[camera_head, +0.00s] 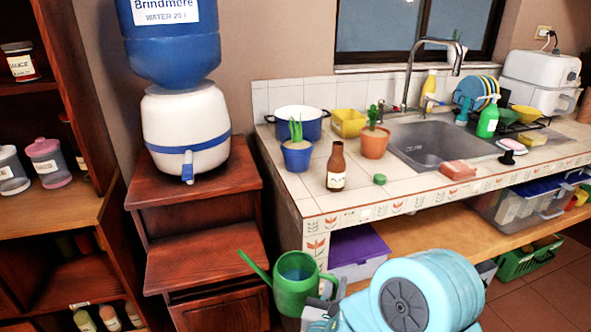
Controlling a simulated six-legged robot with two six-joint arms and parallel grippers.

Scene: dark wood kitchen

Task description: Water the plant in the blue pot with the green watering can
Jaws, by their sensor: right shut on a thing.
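The green watering can (293,287) is at the bottom centre of the head view, in front of the counter and below its top. Its spout points up and to the left. My right gripper (326,304) is shut on the can at its right side, by the handle; the fingertips are partly hidden by my own pale blue arm. The blue pot (297,158) with a small green plant (295,131) stands upright on the tiled counter, up and beyond the can. My left gripper is not in view.
Near the blue pot stand a brown bottle (336,168), an orange pot (374,144) with a cactus-like plant and a dark blue cooking pot (298,119). A green cap (379,179) lies near the counter's front edge. A water dispenser (185,125) on a wooden cabinet is at left.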

